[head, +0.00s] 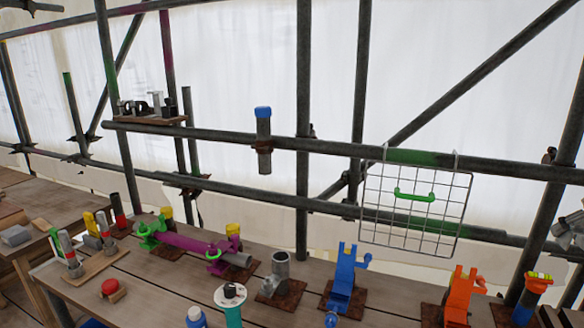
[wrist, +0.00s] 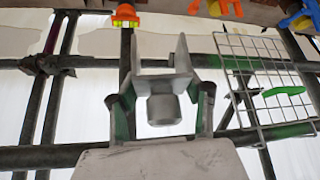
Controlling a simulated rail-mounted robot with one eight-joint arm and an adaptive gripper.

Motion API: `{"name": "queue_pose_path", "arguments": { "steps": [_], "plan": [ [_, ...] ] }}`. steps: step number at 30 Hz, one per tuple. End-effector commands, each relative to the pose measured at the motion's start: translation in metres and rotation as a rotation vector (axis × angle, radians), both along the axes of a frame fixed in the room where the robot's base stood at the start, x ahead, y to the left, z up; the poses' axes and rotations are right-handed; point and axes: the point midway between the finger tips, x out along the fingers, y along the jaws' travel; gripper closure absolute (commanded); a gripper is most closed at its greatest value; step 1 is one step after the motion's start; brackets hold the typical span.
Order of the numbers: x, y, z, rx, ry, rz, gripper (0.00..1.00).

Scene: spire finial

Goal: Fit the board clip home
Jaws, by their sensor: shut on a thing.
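A pale grey metal clip (wrist: 162,85) with two upright prongs and a round stub fills the middle of the wrist view. My gripper (wrist: 160,108) is shut on it, one green-padded finger at each side. The wrist view is upside down against the head view. The prongs point toward the bench side, and nothing shows between them. In the head view, a grey and green shape cut by the right edge (head: 570,230) seems to be my gripper with the clip. I cannot tell which piece is the clip's seat.
A wire mesh panel (head: 415,206) with a green handle hangs on the rails; it also shows in the wrist view (wrist: 265,75). An orange fixture (head: 461,291), a blue fixture (head: 345,280) and a yellow-topped post (head: 533,291) stand along the bench. Scaffold tubes cross behind.

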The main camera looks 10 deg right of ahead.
Motion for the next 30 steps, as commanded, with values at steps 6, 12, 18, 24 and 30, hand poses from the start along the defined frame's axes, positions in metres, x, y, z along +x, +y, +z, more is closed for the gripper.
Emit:
{"name": "queue_pose_path", "arguments": {
  "steps": [6, 12, 18, 24, 30],
  "plan": [
    [-0.012, -0.027, 0.0, 0.0, -0.001, -0.002, 0.88],
    [-0.023, -0.05, 0.0, 0.0, 0.0, -0.001, 0.88],
    [-0.034, -0.073, 0.0, 0.0, 0.0, -0.001, 0.88],
    [-0.045, -0.096, 0.0, 0.0, -0.001, -0.002, 0.88],
    [-0.055, -0.119, 0.0, 0.0, 0.0, -0.002, 0.88]
  ]
}}
